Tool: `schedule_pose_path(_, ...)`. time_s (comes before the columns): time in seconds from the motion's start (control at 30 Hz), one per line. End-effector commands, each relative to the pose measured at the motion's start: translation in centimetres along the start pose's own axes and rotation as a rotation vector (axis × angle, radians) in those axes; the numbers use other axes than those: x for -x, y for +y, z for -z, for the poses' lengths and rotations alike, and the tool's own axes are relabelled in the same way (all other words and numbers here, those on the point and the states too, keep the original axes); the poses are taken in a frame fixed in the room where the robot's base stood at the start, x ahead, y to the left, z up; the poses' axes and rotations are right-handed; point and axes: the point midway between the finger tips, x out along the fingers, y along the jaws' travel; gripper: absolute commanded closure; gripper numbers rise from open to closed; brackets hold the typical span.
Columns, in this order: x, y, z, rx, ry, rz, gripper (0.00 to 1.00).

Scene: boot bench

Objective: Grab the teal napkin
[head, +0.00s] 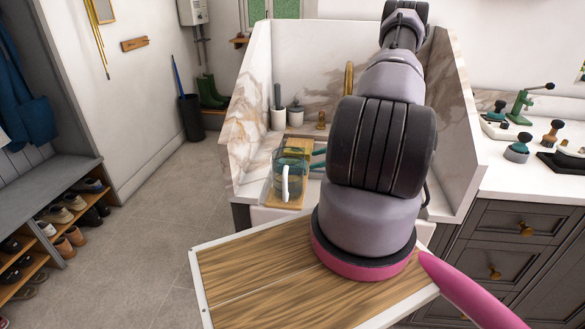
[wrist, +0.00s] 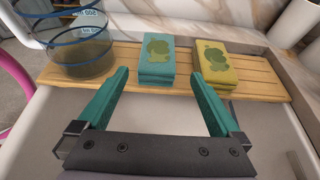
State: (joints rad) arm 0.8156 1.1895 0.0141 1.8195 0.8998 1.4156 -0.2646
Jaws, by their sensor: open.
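The teal napkin (wrist: 156,62) is a folded stack with a darker green print. In the wrist view it lies on a slatted wooden board (wrist: 120,72), straight ahead of my gripper. My gripper (wrist: 160,74) is open, with one teal finger to the left and one to the right of the napkin's line. In the head view my arm reaches over the basin and I cannot make out the napkin clearly.
A yellow-green napkin stack (wrist: 219,70) lies right of the teal one. A clear measuring jug (wrist: 72,40) with blue rings stands close on the left; it shows in the head view (head: 283,182) too. Marble walls (head: 250,110) enclose the basin.

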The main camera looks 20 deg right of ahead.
Motion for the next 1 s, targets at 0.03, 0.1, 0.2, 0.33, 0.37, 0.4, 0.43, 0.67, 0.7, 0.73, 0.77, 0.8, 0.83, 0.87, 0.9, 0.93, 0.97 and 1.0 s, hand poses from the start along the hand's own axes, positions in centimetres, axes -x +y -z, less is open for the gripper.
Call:
schedule_pose_path(0.03,-0.8,0.1,0.1,-0.003,-0.003,-0.002,0.00)
schedule_pose_path(0.1,-2.0,0.1,0.1,-0.004,-0.004,-0.002,0.00)
schedule_pose_path(0.2,-3.6,0.1,0.1,-0.003,-0.003,-0.003,0.00)
schedule_pose_path(0.33,-4.9,0.1,0.1,-0.003,-0.002,-0.001,0.00)
schedule_pose_path(0.37,-5.1,0.1,0.1,-0.003,-0.001,-0.002,0.00)
schedule_pose_path(0.4,-5.3,0.1,0.0,-0.003,-0.002,-0.002,0.00)
schedule_pose_path(0.43,-5.5,0.2,0.0,-0.003,-0.002,-0.002,0.00)
schedule_pose_path(0.67,-8.8,0.5,-0.7,-0.002,-0.002,-0.004,0.00)
schedule_pose_path(0.7,-9.3,0.5,-0.6,-0.002,-0.002,-0.003,0.00)
schedule_pose_path(0.73,-9.7,0.5,-0.6,-0.002,-0.002,-0.003,0.00)
schedule_pose_path(0.77,-9.9,0.5,-0.6,-0.002,-0.001,-0.004,0.00)
schedule_pose_path(0.8,-10.2,0.5,-0.6,-0.002,-0.001,-0.003,0.00)
schedule_pose_path(0.83,-10.3,0.4,-0.6,-0.002,0.000,-0.002,0.00)
schedule_pose_path(0.87,-10.4,0.4,-0.6,-0.002,0.000,-0.001,0.00)
schedule_pose_path(0.9,-10.4,0.4,-0.6,-0.002,0.000,-0.001,0.00)
schedule_pose_path(0.93,-10.5,0.4,-0.6,-0.002,0.000,-0.001,0.00)
schedule_pose_path(0.97,-10.4,0.4,-0.6,-0.002,0.000,0.000,0.00)
schedule_pose_path(1.0,-10.4,0.4,-0.6,-0.002,0.000,-0.001,0.00)
